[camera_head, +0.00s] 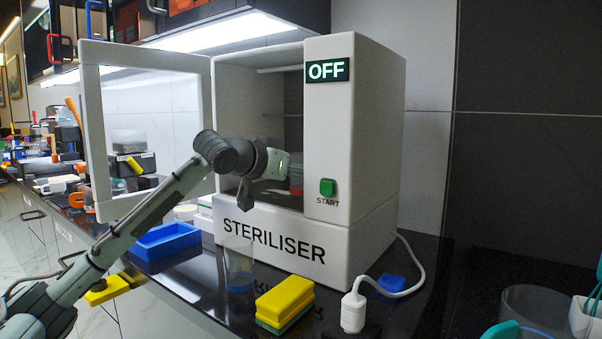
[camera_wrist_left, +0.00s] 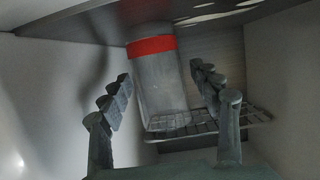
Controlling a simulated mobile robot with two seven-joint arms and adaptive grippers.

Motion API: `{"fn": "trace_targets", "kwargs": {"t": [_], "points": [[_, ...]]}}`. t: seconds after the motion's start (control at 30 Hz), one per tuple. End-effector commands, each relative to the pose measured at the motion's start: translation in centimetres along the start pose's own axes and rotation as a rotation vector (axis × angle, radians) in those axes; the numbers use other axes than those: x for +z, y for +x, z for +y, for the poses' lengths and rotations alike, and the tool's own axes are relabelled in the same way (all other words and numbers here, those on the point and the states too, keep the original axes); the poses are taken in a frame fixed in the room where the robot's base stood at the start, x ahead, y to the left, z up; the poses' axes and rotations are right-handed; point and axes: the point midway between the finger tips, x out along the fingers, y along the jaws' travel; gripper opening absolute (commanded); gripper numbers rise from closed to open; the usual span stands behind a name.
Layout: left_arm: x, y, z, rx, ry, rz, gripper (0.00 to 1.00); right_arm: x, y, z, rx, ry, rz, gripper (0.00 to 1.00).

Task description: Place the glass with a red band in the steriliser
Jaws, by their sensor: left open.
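The steriliser (camera_head: 352,150) is a white cabinet with its door (camera_head: 90,130) swung open to the left; its display reads OFF. The glass with a red band (camera_wrist_left: 160,85) is inside the chamber. In the head view only a small part of it shows, with the red band (camera_head: 297,191) low behind the front panel's edge. My left gripper (camera_head: 262,172) reaches in through the opening. In the left wrist view its open fingers (camera_wrist_left: 160,92) stand on either side of the glass, with visible gaps. The right gripper is out of view.
A clear glass with a blue bottom (camera_head: 239,268) stands before the steriliser. A yellow-green sponge (camera_head: 285,302), a blue tray (camera_head: 166,241) and a white plug (camera_head: 353,312) are close by. A wire rack (camera_wrist_left: 215,128) is inside the chamber.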

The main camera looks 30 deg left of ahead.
Motion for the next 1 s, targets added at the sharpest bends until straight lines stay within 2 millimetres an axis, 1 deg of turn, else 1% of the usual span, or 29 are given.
{"fn": "trace_targets", "kwargs": {"t": [0.13, 0.17, 0.27, 0.33, 0.5, 0.6, 0.7, 0.8, 1.0], "points": [[-0.5, -0.1, 0.0, 0.000, 0.000, 0.001, 0.63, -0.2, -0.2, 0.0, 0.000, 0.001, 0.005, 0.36], [-0.3, -0.3, -0.1, -0.001, 0.001, 0.001, 0.63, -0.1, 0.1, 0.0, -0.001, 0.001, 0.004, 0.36], [-0.2, -1.7, -0.1, -0.002, 0.002, 0.001, 0.63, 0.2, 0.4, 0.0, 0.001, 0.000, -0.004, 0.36], [-0.1, -3.0, -0.1, -0.003, 0.004, 0.000, 0.63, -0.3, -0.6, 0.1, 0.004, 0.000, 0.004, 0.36], [0.0, -6.8, -0.1, -0.005, 0.004, 0.000, 0.63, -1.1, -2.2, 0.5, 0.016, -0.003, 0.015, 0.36], [0.0, -8.8, -0.1, -0.005, 0.003, 0.000, 0.63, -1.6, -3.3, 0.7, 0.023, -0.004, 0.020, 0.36], [0.0, -10.3, -0.2, -0.004, 0.001, -0.001, 0.63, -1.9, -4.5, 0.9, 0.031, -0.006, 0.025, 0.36], [-0.1, -11.4, -0.1, -0.003, 0.001, 0.000, 0.63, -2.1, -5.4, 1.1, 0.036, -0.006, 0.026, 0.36], [-0.3, -12.1, 0.0, -0.001, -0.001, 0.000, 0.63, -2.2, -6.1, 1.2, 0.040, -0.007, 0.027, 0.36]]}}
